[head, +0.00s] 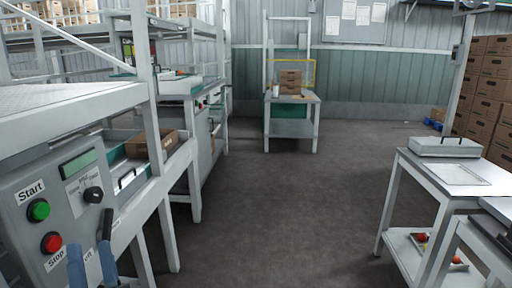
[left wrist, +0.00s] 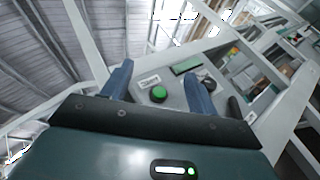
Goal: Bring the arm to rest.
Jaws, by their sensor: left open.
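My left gripper (head: 92,266) is at the lower left of the head view, in front of the control panel (head: 20,222). Its two blue fingers are apart, with nothing between them. The left wrist view shows the same open gripper (left wrist: 160,88), with the panel behind it. The panel has a green Start button (head: 39,210), a red Stop button (head: 52,242), a dark knob (head: 93,195) and a small green display (head: 79,164). In the left wrist view the green button (left wrist: 158,94) appears between the fingers, beyond them. My right gripper is not in view.
White frames and a conveyor (head: 60,110) line the left side, with a brown carton (head: 152,144) on it. A small table (head: 292,98) with boxes stands at the back. A white table (head: 462,178) stands at the right, near stacked cartons (head: 490,85). The middle floor (head: 270,210) is clear.

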